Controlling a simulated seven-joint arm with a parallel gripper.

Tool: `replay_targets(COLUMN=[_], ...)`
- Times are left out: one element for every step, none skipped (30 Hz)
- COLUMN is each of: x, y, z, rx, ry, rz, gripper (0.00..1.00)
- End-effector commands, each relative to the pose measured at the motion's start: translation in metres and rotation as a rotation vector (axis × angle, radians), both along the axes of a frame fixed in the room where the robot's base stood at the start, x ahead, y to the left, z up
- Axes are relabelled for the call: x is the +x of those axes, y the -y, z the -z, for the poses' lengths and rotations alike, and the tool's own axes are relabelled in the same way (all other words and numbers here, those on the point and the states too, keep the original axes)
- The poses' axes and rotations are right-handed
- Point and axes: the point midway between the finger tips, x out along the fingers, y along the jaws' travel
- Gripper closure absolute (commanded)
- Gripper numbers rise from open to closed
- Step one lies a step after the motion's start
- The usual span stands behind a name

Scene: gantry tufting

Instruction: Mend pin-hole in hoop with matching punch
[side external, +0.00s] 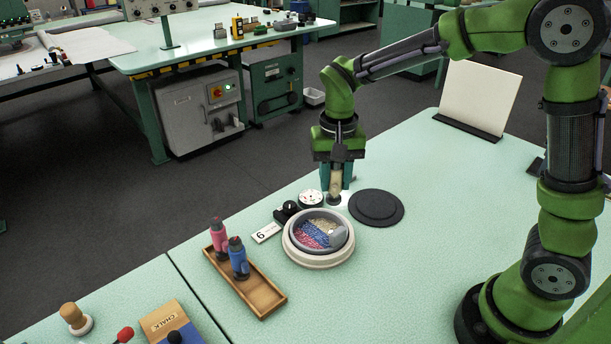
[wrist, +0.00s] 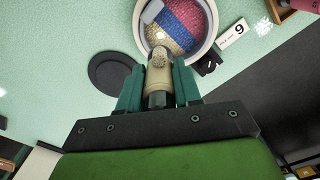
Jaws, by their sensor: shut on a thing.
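The hoop (side external: 292,241) is a round, pale ring on the table, with pink, blue and cream tufted bands inside it. It also shows at the top of the wrist view (wrist: 211,50). My gripper (side external: 335,182) is shut on a cream punch (side external: 335,184), held upright just behind the hoop in the side view. In the wrist view the cream punch (wrist: 159,80) sits between my green fingers, with its end near the cream band. A pink punch (side external: 218,238) and a blue punch (side external: 238,258) stand in a wooden tray (side external: 262,297). No pin-hole can be made out.
A black round disc (side external: 376,207) lies right of the hoop. A white dial (side external: 311,198), a black knob-like piece (side external: 289,209) and a card marked 6 (side external: 265,232) lie close behind and left of it. A pale upright board (side external: 480,97) stands at the back.

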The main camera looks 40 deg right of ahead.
Motion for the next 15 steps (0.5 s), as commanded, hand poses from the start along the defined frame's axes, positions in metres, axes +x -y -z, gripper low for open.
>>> replay_targets(x=[0.000,0.000,0.000,0.000,0.000,0.000,0.000,0.000,0.000,0.000,0.000,0.000,0.000,0.000,0.000], y=[0.000,0.000,0.000,0.000,0.000,0.000,0.000,0.000,0.000,0.000,0.000,0.000,0.000,0.000,0.000], z=[0.008,0.013,0.017,0.020,0.022,0.024,0.026,0.028,0.031,0.033,0.035,0.039,0.042,0.045,0.050], rx=[0.000,-0.001,-0.001,0.000,0.001,-0.001,0.000,-0.001,0.000,-0.001,-0.001,-0.001,0.000,0.000,0.000], ry=[-0.003,-0.002,-0.002,-0.001,-0.001,0.001,0.001,0.001,0.000,0.001,-0.001,-0.002,-0.001,-0.001,-0.001], rz=[-0.001,-0.001,-0.001,0.000,0.000,-0.001,-0.001,-0.001,-0.002,-0.002,-0.003,-0.002,-0.002,-0.002,-0.001], gripper=[0.91,0.91,0.91,0.91,0.91,0.91,0.91,0.91,0.91,0.91,0.91,0.91,0.91,0.91,0.91])
